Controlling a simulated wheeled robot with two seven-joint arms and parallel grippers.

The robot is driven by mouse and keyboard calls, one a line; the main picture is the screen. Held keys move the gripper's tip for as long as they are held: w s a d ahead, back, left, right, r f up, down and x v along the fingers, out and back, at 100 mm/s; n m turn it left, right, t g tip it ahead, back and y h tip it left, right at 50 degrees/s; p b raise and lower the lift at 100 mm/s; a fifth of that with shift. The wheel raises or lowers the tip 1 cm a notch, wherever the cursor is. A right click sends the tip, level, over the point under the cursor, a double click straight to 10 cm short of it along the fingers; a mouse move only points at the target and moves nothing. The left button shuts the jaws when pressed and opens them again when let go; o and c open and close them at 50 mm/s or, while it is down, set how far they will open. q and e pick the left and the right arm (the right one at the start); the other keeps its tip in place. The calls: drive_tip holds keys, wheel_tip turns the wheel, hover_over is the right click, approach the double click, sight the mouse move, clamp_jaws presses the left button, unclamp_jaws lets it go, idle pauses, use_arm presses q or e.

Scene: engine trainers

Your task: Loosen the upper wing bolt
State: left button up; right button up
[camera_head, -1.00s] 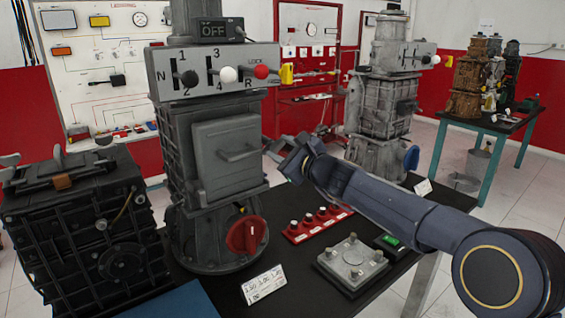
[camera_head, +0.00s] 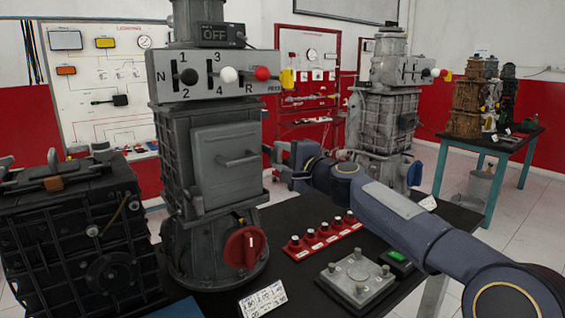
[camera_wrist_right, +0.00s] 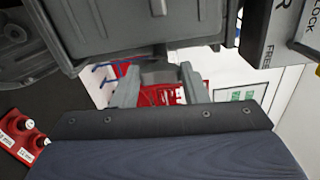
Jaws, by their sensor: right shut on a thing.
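The grey engine trainer (camera_head: 188,150) stands upright on the dark table, with a panel of shift knobs across its upper part. My right gripper (camera_head: 276,155) is at its right side, at about the height of the front door handle. In the right wrist view, the two fingers (camera_wrist_right: 158,84) are closed on the sides of a small grey piece, the upper wing bolt (camera_wrist_right: 158,72), under the trainer's body (camera_wrist_right: 130,25). In the head view the bolt is mostly hidden by the gripper. My left gripper is not in view.
A black gearbox (camera_head: 75,225) stands at the left. A red strip with several buttons (camera_head: 322,237) and a grey plate with posts (camera_head: 355,283) lie on the table (camera_head: 290,290) below my right arm. A second grey trainer (camera_head: 385,115) stands behind.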

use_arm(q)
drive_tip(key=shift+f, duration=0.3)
use_arm(e)
drive_tip(key=shift+n, duration=0.6)
drive_tip(key=o, duration=1)
drive_tip(key=shift+s, duration=0.1)
use_arm(q)
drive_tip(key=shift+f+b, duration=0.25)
drive_tip(key=shift+b, duration=0.2)
use_arm(e)
drive_tip(key=shift+s+d+f, duration=0.1)
drive_tip(key=shift+s+d, duration=0.15)
drive_tip(key=shift+d, duration=0.05)
use_arm(q)
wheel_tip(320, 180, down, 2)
drive_tip(key=shift+b, duration=1)
use_arm(e)
drive_tip(key=v, duration=0.7)
